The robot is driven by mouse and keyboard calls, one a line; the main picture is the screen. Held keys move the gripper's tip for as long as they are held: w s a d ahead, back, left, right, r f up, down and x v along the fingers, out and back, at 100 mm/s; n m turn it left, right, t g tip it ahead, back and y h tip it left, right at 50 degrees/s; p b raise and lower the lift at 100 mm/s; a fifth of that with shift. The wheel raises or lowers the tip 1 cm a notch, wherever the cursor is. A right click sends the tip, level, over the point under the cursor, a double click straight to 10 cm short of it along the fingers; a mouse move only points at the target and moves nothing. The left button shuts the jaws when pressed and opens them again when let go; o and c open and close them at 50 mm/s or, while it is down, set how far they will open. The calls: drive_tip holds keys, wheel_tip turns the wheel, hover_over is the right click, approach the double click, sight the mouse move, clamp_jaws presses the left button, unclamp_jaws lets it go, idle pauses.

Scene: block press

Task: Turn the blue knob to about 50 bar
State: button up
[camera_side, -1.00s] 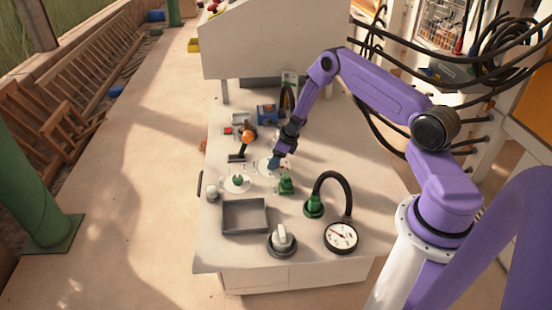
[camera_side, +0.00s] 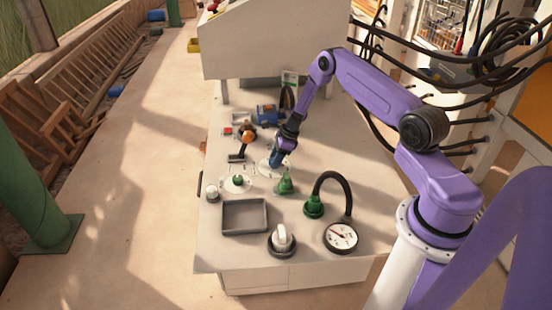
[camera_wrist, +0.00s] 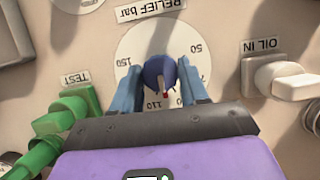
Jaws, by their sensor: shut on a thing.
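The blue knob (camera_wrist: 157,70) sits in the middle of a round white dial (camera_wrist: 128,48) marked "RELIEF bar" in the wrist view. The readable numbers include 50, 70, 110 and 150. The knob's red and white mark points toward the bottom of the picture, just right of 110 and well short of 50. My gripper (camera_wrist: 160,78) has its two blue fingers on either side of the knob, shut on it. In the side view my gripper (camera_side: 275,162) is down at the dial and hides most of the knob.
An "OIL IN" white valve handle (camera_wrist: 290,82) is close to the right, and a green "TEST" fitting (camera_wrist: 62,118) to the left. In the side view are an orange-topped lever (camera_side: 248,134), a grey tray (camera_side: 244,231), and a gauge (camera_side: 340,236).

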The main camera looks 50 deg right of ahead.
drive_tip(key=n+g+y, duration=0.1)
drive_tip(key=n, duration=0.2)
drive_tip(key=shift+w+n, duration=0.1)
drive_tip(key=shift+n, duration=0.3)
drive_tip(key=n+g, duration=0.1)
drive_tip(key=n, duration=0.3)
drive_tip(key=shift+w+d+n+g, duration=0.1)
drive_tip(key=shift+n+g, duration=0.2)
drive_tip(key=shift+g, duration=0.1)
drive_tip(key=n+g, duration=0.1)
drive_tip(key=n, duration=0.3)
drive_tip(key=shift+w+g, duration=0.1)
drive_tip(key=shift+g, duration=0.3)
drive_tip(key=shift+n+g, duration=0.6)
drive_tip(key=shift+n, duration=1.4)
drive_tip(key=o, duration=1)
drive_tip(key=shift+o, duration=0.2)
drive_tip(key=shift+w, duration=0.1)
